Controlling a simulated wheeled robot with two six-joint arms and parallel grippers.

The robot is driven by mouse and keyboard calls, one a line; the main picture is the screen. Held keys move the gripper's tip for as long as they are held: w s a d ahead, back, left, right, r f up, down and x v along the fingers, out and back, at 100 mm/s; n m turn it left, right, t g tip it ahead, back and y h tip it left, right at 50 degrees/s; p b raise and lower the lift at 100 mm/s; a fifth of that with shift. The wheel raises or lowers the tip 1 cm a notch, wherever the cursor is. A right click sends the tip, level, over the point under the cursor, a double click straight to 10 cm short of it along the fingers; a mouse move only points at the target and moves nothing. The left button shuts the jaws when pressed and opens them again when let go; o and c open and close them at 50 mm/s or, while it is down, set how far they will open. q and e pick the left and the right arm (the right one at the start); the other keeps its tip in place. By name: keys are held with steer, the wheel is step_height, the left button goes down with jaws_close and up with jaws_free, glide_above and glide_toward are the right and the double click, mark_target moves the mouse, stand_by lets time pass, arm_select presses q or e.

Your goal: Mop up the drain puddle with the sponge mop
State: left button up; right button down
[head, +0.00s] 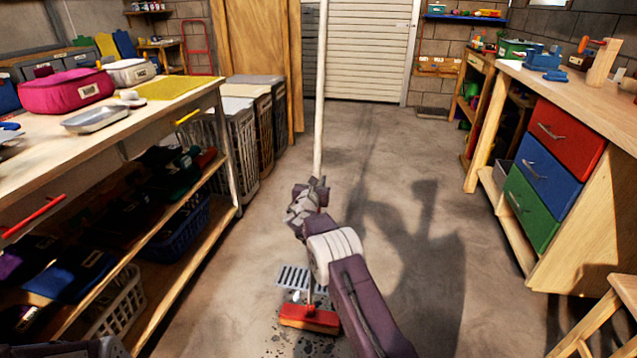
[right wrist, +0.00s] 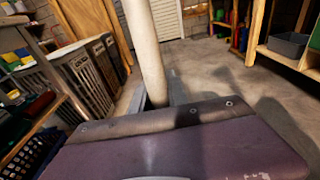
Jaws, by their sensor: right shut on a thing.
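The sponge mop has a long pale handle (head: 320,90) that stands nearly upright in the head view. Its orange-red head (head: 310,318) rests on the floor at the near edge of a metal drain grate (head: 296,279). My right gripper (head: 318,186) is shut around the handle, above the drain. The handle (right wrist: 145,55) also rises from the gripper in the right wrist view. Dark wet specks of the puddle (head: 300,345) show on the concrete around the mop head; my right arm hides part of the floor there. My left gripper is not in view.
A workbench (head: 150,112) with shelves and baskets stands on the left. Hampers (head: 240,125) stand behind it. A wooden bench with coloured drawers (head: 545,170) and a stool (head: 600,320) are on the right. The concrete floor between them is clear.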

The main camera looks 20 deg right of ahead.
steer(key=shift+s+a+r, duration=0.55)
steer(key=shift+s+a, duration=0.1)
steer(key=shift+s, duration=0.25)
steer(key=shift+w+d, duration=0.1)
steer(key=x, duration=0.4)
steer(key=shift+w+d+f+p, duration=0.1)
steer(key=shift+p, duration=0.25)
steer(key=shift+v, duration=1.05)
steer(key=shift+r, duration=0.25)
